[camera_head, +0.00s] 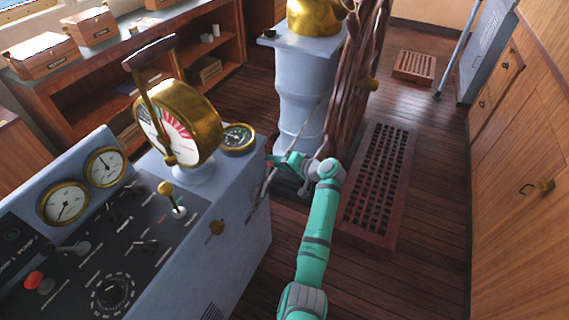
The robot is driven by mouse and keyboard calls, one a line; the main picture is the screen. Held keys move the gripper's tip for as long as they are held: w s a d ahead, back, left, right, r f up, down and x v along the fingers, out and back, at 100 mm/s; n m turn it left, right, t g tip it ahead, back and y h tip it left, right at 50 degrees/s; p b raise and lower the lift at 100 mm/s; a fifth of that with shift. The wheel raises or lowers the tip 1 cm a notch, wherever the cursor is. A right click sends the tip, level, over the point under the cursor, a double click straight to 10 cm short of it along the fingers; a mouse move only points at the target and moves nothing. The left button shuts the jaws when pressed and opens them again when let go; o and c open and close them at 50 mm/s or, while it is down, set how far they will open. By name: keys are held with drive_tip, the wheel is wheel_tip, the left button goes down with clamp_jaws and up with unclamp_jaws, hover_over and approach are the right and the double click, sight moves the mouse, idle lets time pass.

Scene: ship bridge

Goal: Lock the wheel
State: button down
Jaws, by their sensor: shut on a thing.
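The wooden ship's wheel (358,75) stands nearly edge-on to me, on the right side of the grey-blue pedestal (301,90). The fingertips are small here, and the exact grip is hard to see. My arm reaches up from the bottom of the view. The lower wheel is partly hidden.
The grey console (232,235) with gauges, knobs and a brass telegraph (178,122) fills the left. A slatted floor grating (378,185) lies right of my arm. Wooden cabinets (525,150) line the right wall.

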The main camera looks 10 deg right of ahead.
drive_tip(key=shift+d, duration=0.15)
drive_tip(key=c, duration=1.4)
unclamp_jaws()
drive_tip(key=shift+f, duration=0.1)
drive_tip(key=shift+o, duration=0.2)
drive_tip(key=v, duration=1)
drive_tip(key=shift+s+d, duration=0.2)
drive_tip(key=shift+d, duration=0.05)
